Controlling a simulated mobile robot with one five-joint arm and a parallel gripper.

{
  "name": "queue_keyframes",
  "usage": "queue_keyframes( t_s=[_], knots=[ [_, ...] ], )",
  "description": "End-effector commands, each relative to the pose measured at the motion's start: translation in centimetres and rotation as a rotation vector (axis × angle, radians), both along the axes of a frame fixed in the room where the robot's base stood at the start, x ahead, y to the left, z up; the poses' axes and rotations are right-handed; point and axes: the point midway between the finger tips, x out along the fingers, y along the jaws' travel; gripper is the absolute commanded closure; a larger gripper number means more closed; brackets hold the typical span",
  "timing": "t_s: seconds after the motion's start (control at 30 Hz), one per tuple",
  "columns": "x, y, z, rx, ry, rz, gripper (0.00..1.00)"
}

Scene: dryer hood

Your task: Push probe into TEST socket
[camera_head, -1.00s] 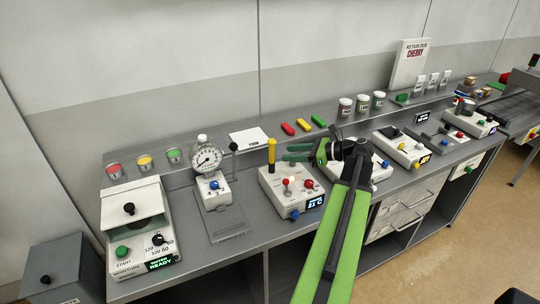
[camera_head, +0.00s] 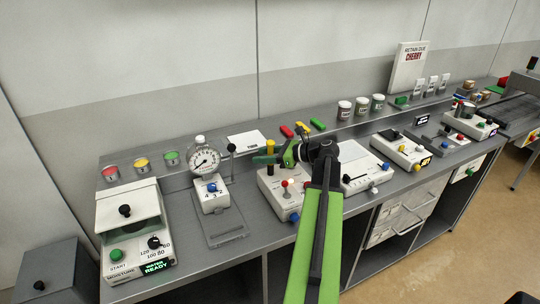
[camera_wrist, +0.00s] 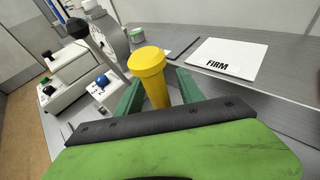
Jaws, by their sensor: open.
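The yellow probe (camera_head: 270,147) stands upright at the back of a white instrument box (camera_head: 274,184) with a red knob, a white knob and a blue knob. In the wrist view the probe's yellow handle (camera_wrist: 151,76) rises between the two green fingers of my gripper (camera_wrist: 158,90), with room visible beside it. My gripper also shows in the head view (camera_head: 268,158), at the probe, open. I cannot make out a TEST label or socket; my arm and gripper hide part of the box and its display.
A dial gauge (camera_head: 205,160) on a stand is left of the probe. A FIRM card (camera_wrist: 222,58) lies behind it. Red, yellow and green sticks (camera_head: 302,129) lie on the rear shelf. Another white box (camera_head: 360,165) is close on the right.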

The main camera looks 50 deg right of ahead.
Motion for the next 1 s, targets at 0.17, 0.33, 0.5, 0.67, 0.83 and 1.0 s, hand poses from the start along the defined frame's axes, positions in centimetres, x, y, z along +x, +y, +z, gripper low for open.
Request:
queue_keyframes(
  t_s=[0.17, 0.33, 0.5, 0.67, 0.83, 1.0],
  knots=[
    [0.0, 0.0, 0.0, 0.0, 0.0, 0.001, 0.71],
    [0.0, 0.0, 0.0, -0.001, 0.0, 0.001, 0.93],
    [0.0, 0.1, 0.0, 0.0, 0.0, 0.002, 1.0],
    [0.0, 0.1, 0.0, 0.0, 0.0, 0.002, 1.0],
    [0.0, 0.1, 0.4, 0.0, 0.0, 0.002, 1.0],
    [0.0, 0.1, 2.2, 0.0, -0.001, 0.003, 1.0]
  ],
)
